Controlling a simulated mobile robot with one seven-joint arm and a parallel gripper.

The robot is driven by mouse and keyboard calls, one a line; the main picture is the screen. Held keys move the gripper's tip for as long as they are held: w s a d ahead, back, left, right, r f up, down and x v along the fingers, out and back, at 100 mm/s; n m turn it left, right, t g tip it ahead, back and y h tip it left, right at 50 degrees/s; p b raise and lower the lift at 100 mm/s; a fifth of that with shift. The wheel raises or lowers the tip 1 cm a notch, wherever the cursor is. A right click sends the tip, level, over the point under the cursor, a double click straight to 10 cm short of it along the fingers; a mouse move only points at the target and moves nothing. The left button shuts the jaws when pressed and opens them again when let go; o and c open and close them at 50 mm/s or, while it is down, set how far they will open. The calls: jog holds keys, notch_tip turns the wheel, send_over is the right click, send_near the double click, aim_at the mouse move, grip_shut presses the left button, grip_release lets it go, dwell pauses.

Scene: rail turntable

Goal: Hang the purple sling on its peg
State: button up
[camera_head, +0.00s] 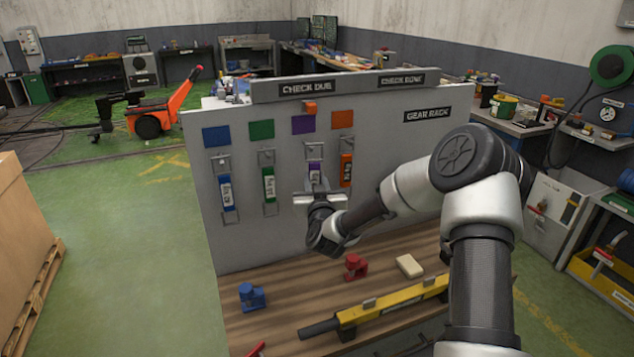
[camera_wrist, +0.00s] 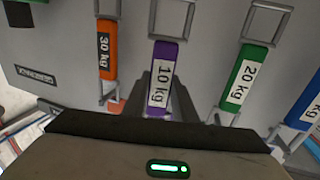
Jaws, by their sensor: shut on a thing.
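The purple sling (camera_head: 315,171), labelled 10 kg, stands upright against the grey board, under the purple square (camera_head: 303,124). A metal link (camera_head: 313,151) shows at its upper end. My gripper (camera_head: 315,188) is shut on the sling's strap, and its body covers the sling's lower part in the head view. In the wrist view the purple strap (camera_wrist: 164,58) runs between my two dark fingers (camera_wrist: 167,85), with a metal link (camera_wrist: 168,18) at one end. I cannot tell whether its other link sits on a peg.
Blue (camera_head: 226,192), green (camera_head: 268,184) and orange (camera_head: 346,169) slings hang close by on the board (camera_head: 400,140). A small orange block (camera_head: 309,107) sits at the purple square. Below, the wooden bench (camera_head: 285,300) holds blue and red shackles and a yellow bar.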

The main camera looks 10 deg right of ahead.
jog(key=shift+w+a+f+b, duration=0.2)
jog(key=shift+w+b, duration=0.15)
jog(key=shift+w, duration=0.35)
jog(key=shift+w+a+f+b, duration=0.1)
jog(key=shift+w+f+b, duration=0.2)
jog(key=shift+w, duration=0.45)
jog(key=shift+w+a+f+b, duration=0.15)
jog(key=shift+w+b, duration=0.25)
jog(key=shift+w, duration=0.3)
jog(key=o, duration=1.1)
jog(key=shift+o, duration=0.2)
jog(key=shift+s, duration=0.1)
